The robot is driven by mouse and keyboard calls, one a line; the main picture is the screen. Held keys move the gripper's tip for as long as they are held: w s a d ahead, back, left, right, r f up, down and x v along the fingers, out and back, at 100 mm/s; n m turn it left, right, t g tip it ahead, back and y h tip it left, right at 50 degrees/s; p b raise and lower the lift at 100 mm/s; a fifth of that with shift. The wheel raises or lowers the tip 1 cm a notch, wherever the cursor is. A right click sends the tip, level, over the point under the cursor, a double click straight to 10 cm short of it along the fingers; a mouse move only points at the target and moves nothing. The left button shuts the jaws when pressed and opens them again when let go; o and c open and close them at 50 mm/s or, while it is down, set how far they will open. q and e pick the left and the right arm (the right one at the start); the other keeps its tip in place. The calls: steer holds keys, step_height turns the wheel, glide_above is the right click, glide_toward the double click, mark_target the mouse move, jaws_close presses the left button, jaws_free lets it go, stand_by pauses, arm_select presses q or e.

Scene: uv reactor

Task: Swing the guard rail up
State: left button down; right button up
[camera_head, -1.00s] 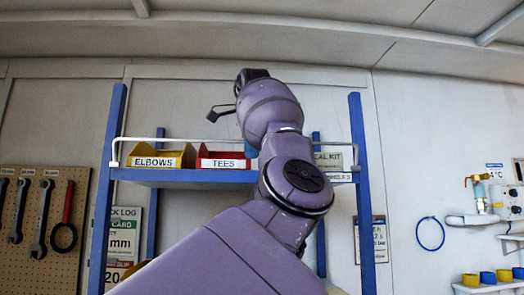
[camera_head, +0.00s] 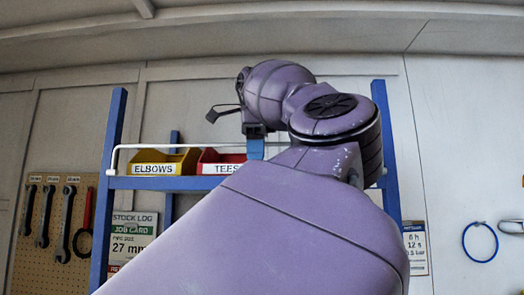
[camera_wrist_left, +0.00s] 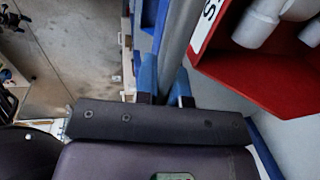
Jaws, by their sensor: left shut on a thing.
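The guard rail (camera_head: 190,147) is a thin white bar along the front of the blue shelf, standing a little above the shelf's edge. Its left end bends down to the shelf near the left post; my arm hides its right part. My left gripper (camera_head: 256,150) comes down on the rail from above, in front of the red bin. In the left wrist view, the gripper's blue fingers (camera_wrist_left: 163,88) are on either side of the grey rail (camera_wrist_left: 181,38), shut on it. My right gripper is not in view.
A yellow ELBOWS bin (camera_head: 160,160) and a red TEES bin (camera_head: 222,160) stand on the blue shelf (camera_head: 165,183) behind the rail. In the left wrist view, the red bin (camera_wrist_left: 262,72) is close to the fingers. The wall above the shelf is clear.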

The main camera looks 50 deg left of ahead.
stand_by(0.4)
arm_select(q)
steer(key=c, duration=1.5)
jaws_free()
steer(key=shift+a, duration=0.1)
step_height(320, 180, up, 10)
steer(key=s+d+p, duration=0.1)
steer(key=shift+s+d+r, duration=0.15)
steer(key=shift+d+r, duration=0.05)
steer(key=shift+r, duration=0.05)
